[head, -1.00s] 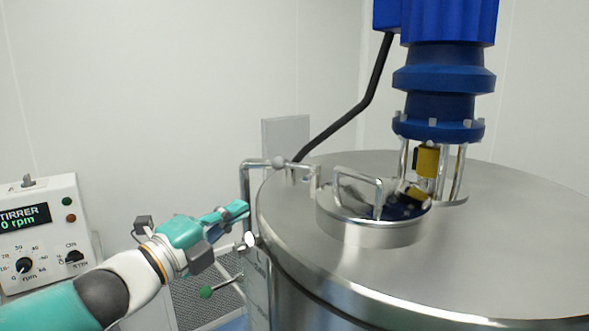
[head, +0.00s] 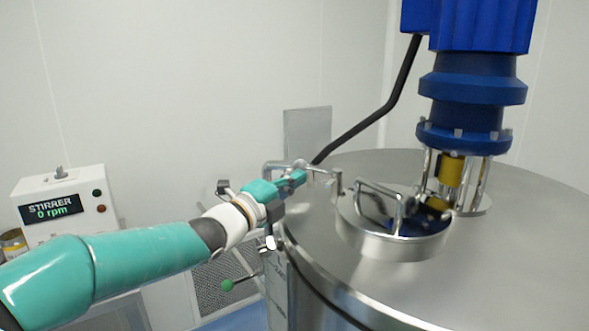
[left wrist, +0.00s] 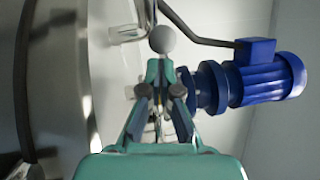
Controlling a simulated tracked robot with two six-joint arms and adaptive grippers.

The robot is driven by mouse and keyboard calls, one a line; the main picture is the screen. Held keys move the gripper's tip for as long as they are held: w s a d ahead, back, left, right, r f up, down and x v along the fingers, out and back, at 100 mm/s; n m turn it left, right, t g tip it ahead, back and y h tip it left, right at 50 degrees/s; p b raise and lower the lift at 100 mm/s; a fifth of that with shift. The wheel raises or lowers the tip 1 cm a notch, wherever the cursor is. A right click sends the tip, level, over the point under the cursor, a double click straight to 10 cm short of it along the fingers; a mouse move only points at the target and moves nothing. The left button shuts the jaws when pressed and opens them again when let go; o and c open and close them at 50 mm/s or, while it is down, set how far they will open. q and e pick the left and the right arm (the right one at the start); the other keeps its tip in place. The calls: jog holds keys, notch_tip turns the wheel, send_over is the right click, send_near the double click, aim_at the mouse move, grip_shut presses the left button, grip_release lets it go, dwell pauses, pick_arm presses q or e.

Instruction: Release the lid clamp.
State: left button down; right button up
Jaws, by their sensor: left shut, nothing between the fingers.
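The lid clamp (head: 325,170) is a bent metal bar at the left rim of the steel vessel, reaching toward the small round hatch (head: 395,240) on the lid. A grey ball knob (head: 300,163) sits on the bar; in the left wrist view the ball (left wrist: 162,39) is directly beyond my fingertips. My left gripper (head: 299,178) is shut and empty, its teal fingers right beside the ball, partly covering the bar. I cannot tell whether they touch. My right gripper is not in view.
A blue stirrer motor (head: 470,90) stands on the vessel lid (head: 530,240). A lever with a green knob (head: 227,285) and a white ball (head: 270,243) are low beside the vessel. A stirrer control box (head: 60,200) reading 0 rpm stands at the left.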

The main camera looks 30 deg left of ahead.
pick_arm(q)
jog(key=shift+w+a, duration=0.2)
jog(key=shift+w, duration=0.1)
jog(key=w+b, duration=0.1)
jog(key=w+a+b, duration=0.1)
jog(key=shift+f+b, duration=0.1)
jog(key=shift+b, duration=0.2)
jog(key=shift+w+a, duration=0.2)
jog(key=shift+w, duration=0.3)
jog(key=shift+s, duration=0.1)
